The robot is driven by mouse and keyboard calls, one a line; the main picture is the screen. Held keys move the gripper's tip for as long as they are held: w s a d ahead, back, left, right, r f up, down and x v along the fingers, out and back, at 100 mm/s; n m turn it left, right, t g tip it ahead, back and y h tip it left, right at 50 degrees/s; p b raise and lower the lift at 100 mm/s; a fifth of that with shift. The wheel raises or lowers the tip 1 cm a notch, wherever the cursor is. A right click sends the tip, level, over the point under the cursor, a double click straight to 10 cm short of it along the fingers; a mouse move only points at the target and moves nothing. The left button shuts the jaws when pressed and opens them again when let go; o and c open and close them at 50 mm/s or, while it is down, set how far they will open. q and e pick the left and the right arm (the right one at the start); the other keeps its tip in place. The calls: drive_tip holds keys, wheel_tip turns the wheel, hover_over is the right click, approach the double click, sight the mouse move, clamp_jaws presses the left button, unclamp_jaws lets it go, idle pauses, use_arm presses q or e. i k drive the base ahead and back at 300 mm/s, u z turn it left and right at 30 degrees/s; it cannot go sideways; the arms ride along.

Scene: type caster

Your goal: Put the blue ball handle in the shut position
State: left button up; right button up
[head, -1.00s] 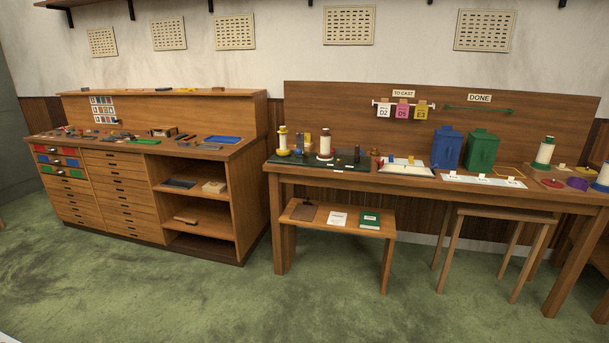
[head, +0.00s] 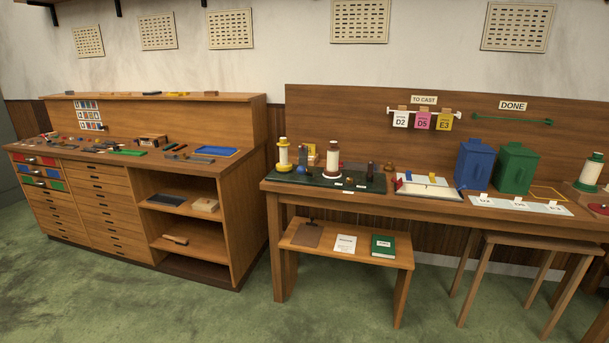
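I cannot make out a blue ball handle for certain. A small blue piece (head: 408,176) shows at the left of a flat white device (head: 440,192) on the right-hand bench, beside a small red piece (head: 398,184) and a yellow one (head: 432,177). It is too small to tell whether it is a handle or how it is set. Several small dark fittings stand on the dark green mat (head: 310,178) to its left. Neither of my grippers is in view.
A blue canister (head: 474,164) and a green canister (head: 514,168) stand on the bench (head: 400,207), with a label strip (head: 520,206) in front. A wooden drawer cabinet (head: 100,200) stands left. A low shelf (head: 375,255) and a stool (head: 478,265) are under the bench. Green floor in front is clear.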

sight(301, 170)
drive_tip(key=u, duration=0.2)
drive_tip(key=i, duration=0.75)
drive_tip(key=z, duration=0.55)
drive_tip(key=i, duration=0.9)
drive_tip(key=z, duration=0.8)
